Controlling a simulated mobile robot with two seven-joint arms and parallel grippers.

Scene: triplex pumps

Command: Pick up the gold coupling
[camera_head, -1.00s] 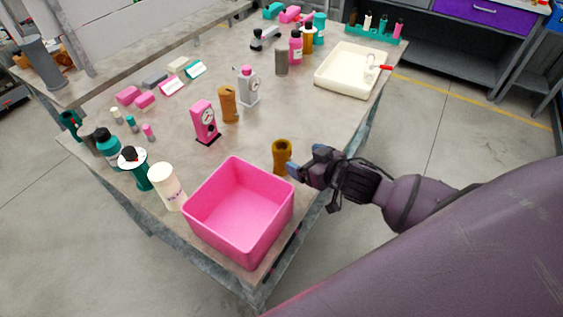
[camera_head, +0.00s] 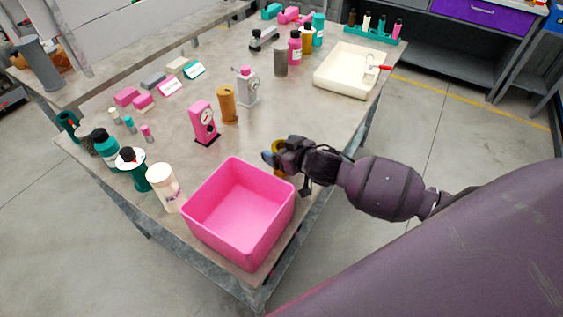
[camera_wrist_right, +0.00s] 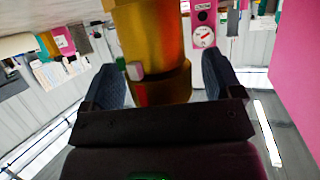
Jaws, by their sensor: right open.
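The gold coupling (camera_head: 277,146) stands on the table just behind the pink bin, mostly hidden by my right gripper in the head view. In the right wrist view the gold coupling (camera_wrist_right: 152,45) is large and shiny, between the two dark finger pads. My right gripper (camera_head: 270,157) is open, with its fingers on either side of the coupling; it also shows in the right wrist view (camera_wrist_right: 162,82). I cannot tell whether either pad touches it. My left gripper is not in view.
The pink bin (camera_head: 211,243) stands close to the right gripper at the table's near corner. A pink gauge (camera_head: 203,122), an orange-brown cylinder (camera_head: 228,105) and a grey pump-like part (camera_head: 247,88) stand farther back. A cream tray (camera_head: 340,83) lies at the far right. The table between is clear.

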